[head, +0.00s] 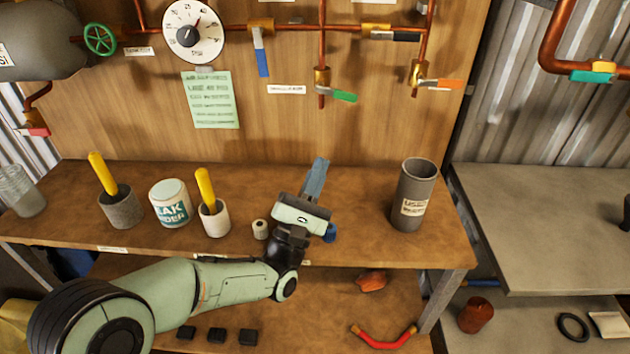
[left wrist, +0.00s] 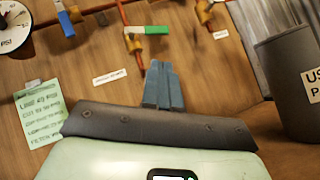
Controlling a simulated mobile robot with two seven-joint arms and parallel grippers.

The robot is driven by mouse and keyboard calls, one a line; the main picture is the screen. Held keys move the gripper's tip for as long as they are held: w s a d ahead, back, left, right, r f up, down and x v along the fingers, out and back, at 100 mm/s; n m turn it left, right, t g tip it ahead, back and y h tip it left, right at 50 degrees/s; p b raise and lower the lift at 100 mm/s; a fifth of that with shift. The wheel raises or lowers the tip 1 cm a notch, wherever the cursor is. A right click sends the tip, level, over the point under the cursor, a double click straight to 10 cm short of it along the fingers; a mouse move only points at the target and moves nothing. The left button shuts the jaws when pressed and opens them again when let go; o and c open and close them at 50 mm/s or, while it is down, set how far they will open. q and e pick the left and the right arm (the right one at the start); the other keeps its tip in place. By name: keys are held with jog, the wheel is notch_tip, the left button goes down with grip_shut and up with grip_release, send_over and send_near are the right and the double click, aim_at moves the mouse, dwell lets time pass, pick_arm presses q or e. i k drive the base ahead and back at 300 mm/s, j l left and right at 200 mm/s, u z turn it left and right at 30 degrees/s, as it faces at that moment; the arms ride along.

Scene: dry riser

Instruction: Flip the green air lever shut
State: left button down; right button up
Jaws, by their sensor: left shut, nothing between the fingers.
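The green lever (head: 343,96) sits on a brass valve (head: 321,78) on a short vertical copper pipe at the middle of the wooden board. It points right, across the pipe, tilted slightly down in the head view. It also shows in the left wrist view (left wrist: 156,30), above the fingertips. My left gripper (head: 320,163) is shut and empty, above the workbench and below the lever, with a visible gap between them. Its blue fingers (left wrist: 162,70) lie together in the left wrist view. My right gripper is not in view.
Nearby are a blue lever (head: 262,62), an orange lever (head: 449,83) and a black lever (head: 406,36). A teal lever (head: 593,76) is on a separate pipe at right. A grey cup (head: 412,190) stands right of my gripper. Pots with yellow handles and a can (head: 170,203) stand left.

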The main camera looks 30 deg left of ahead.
aim_at(336, 93)
jog(key=k+l, duration=0.1)
jog(key=k, duration=0.9)
